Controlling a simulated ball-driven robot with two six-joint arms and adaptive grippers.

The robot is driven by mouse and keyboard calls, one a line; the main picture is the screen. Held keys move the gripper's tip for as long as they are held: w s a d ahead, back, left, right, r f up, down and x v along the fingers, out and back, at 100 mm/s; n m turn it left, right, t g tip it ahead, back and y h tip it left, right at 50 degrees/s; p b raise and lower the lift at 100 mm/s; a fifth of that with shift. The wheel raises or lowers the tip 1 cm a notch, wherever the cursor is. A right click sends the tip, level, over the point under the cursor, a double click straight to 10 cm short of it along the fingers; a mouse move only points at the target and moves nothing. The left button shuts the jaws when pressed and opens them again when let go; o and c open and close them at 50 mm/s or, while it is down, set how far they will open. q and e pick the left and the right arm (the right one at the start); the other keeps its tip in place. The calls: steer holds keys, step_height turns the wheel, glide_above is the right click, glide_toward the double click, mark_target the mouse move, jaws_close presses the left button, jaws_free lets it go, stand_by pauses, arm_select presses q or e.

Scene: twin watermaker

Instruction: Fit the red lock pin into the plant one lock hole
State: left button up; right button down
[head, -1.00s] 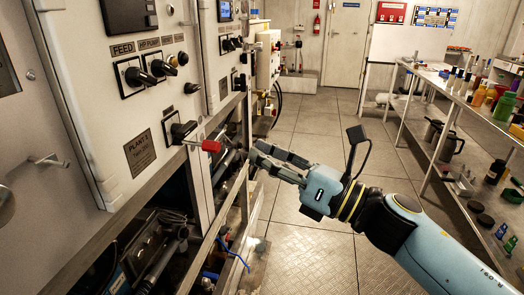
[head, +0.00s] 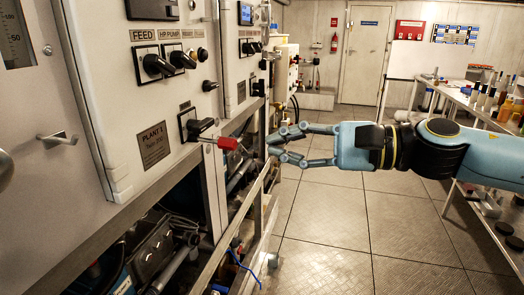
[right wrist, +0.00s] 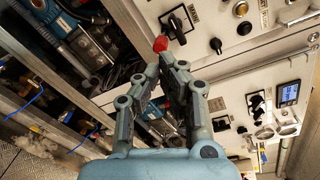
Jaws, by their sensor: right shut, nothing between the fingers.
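The red lock pin (head: 228,143) sticks out level from the PLANT 1 panel (head: 155,95), beside a black rotary switch (head: 197,126). Its thin shaft runs toward the panel at the switch; the lock hole itself and how deep the shaft sits cannot be made out. My right gripper (head: 271,145) is shut and empty, to the right of the pin's red head with a gap between them. In the right wrist view the red lock pin (right wrist: 160,43) shows just beyond the closed fingertips of my right gripper (right wrist: 166,58). My left gripper is not in view.
Below the panel, an open frame with rails (head: 255,195) holds pumps and hoses. A blue cable (head: 240,262) hangs near the floor. A bench (head: 462,100) with bottles stands at the right. The tiled floor (head: 330,225) between is clear.

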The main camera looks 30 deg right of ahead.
mark_target(236, 144)
steer(key=shift+b+x, duration=0.55)
steer(key=shift+x, duration=0.55)
steer(key=p+x, duration=0.1)
steer(key=x, duration=0.1)
steer(key=shift+w+a+r+p, duration=0.1)
steer(key=shift+w+a+p, duration=0.1)
steer(key=shift+w+p, duration=0.15)
steer(key=shift+w+a, duration=0.15)
steer(key=shift+w+a+f, duration=0.25)
steer(key=shift+w+a, duration=0.15)
steer(key=shift+w, duration=0.05)
steer(key=shift+b, duration=0.3)
